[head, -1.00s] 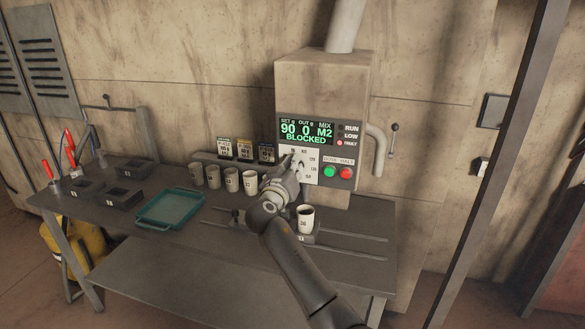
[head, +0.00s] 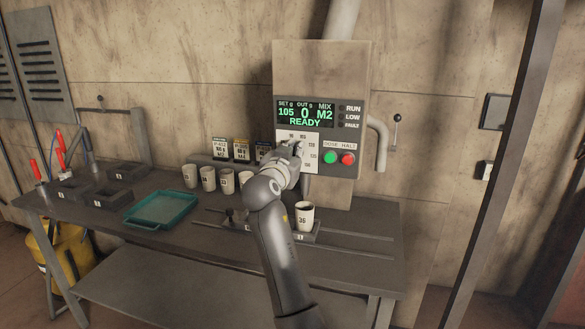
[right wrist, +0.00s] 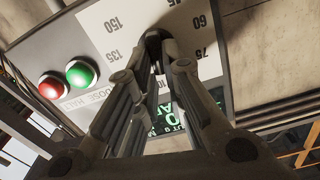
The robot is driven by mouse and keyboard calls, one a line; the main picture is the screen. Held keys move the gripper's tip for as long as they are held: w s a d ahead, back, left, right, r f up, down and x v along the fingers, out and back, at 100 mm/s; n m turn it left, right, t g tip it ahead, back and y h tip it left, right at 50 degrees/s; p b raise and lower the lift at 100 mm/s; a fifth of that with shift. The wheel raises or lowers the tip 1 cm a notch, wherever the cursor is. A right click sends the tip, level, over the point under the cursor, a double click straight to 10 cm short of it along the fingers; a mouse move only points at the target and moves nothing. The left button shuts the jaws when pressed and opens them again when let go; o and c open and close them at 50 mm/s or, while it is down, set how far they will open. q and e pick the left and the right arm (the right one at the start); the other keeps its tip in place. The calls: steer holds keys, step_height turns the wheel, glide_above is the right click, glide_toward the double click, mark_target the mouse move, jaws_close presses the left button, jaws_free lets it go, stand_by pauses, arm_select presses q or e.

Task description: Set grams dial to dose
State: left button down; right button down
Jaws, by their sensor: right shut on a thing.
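The dosing machine (head: 320,70) stands against the wall. Its display (head: 306,114) reads SET g 105, OUT g 0, MIX M2 and READY. Below it is the white grams scale plate (head: 283,138), with numbers such as 90, 105, 120 and 135. My right gripper (head: 295,152) is at this plate, shut on the grams dial, which it mostly hides. In the right wrist view the dark dial knob (right wrist: 155,38) sits between my fingertips, with 150, 135, 60 and 75 printed around it. My left gripper is not in view.
Green (head: 330,157) and red (head: 348,158) buttons sit right of the dial. A cup marked 36 (head: 304,218) stands below the machine. Several cups (head: 208,179), label cards (head: 241,149), a teal tray (head: 160,209) and dark bins (head: 112,197) are on the bench to the left.

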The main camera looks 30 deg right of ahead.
steer(key=shift+f+m+b, duration=0.1)
steer(key=shift+m+b, duration=0.9)
steer(key=shift+b, duration=0.25)
steer(key=c, duration=1.5)
jaws_free()
steer(key=shift+s, duration=0.1)
steer(key=v, duration=0.7)
steer(key=shift+s+a, duration=0.1)
steer(key=shift+a, duration=0.05)
